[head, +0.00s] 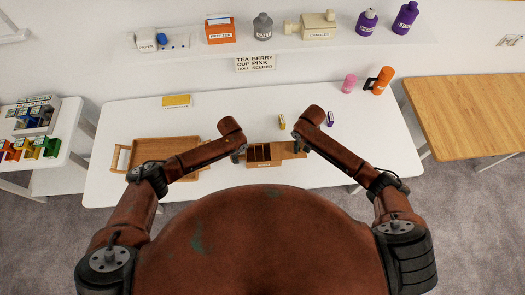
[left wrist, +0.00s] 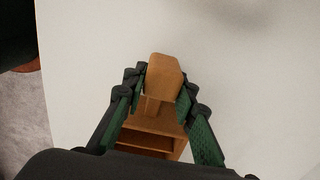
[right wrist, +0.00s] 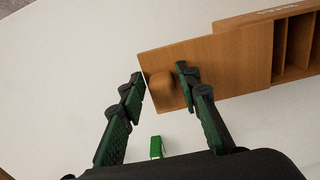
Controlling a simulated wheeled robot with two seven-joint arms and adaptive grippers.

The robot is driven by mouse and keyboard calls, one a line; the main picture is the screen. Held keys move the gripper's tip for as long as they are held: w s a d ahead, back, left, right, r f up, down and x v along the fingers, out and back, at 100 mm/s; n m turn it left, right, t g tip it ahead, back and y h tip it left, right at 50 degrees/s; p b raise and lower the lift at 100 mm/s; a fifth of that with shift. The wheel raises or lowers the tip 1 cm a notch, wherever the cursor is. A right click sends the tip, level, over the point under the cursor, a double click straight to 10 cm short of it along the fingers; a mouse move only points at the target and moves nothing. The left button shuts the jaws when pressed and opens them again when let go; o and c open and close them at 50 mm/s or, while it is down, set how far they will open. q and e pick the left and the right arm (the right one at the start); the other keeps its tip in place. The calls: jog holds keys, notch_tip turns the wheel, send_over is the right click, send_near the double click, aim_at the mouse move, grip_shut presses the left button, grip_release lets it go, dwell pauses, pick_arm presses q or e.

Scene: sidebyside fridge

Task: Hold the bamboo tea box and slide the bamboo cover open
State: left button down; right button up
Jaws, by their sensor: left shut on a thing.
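The bamboo tea box (head: 262,153) stands near the front edge of the white table, with dark open compartments showing. Its bamboo cover (head: 290,150) sticks out past the box's right end; it also shows in the right wrist view (right wrist: 205,62). My left gripper (head: 240,156) is shut on the box's wooden end handle (left wrist: 165,78). My right gripper (right wrist: 160,75) is open over the cover's outer end. The round wooden knob (right wrist: 162,84) lies between its fingers, with gaps visible on both sides. My right gripper also shows in the head view (head: 296,144).
A wooden tray (head: 160,153) lies left of the box. Small yellow (head: 282,121) and purple (head: 330,118) packets stand behind it. A green item (right wrist: 156,147) is close to my right gripper. A pink cup (head: 349,83) and orange flask (head: 383,81) stand back right.

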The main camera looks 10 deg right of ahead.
pick_arm(q)
jog(key=shift+a, duration=0.1)
pick_arm(e)
jog(key=o, duration=0.3)
jog(key=shift+a+r, duration=0.1)
jog(key=shift+r, duration=3.4)
pick_arm(q)
jog(key=c, duration=1.5)
grip_release()
notch_tip(320, 180, up, 12)
jog(key=shift+s+f, duration=0.1)
pick_arm(e)
jog(key=shift+f, duration=0.1)
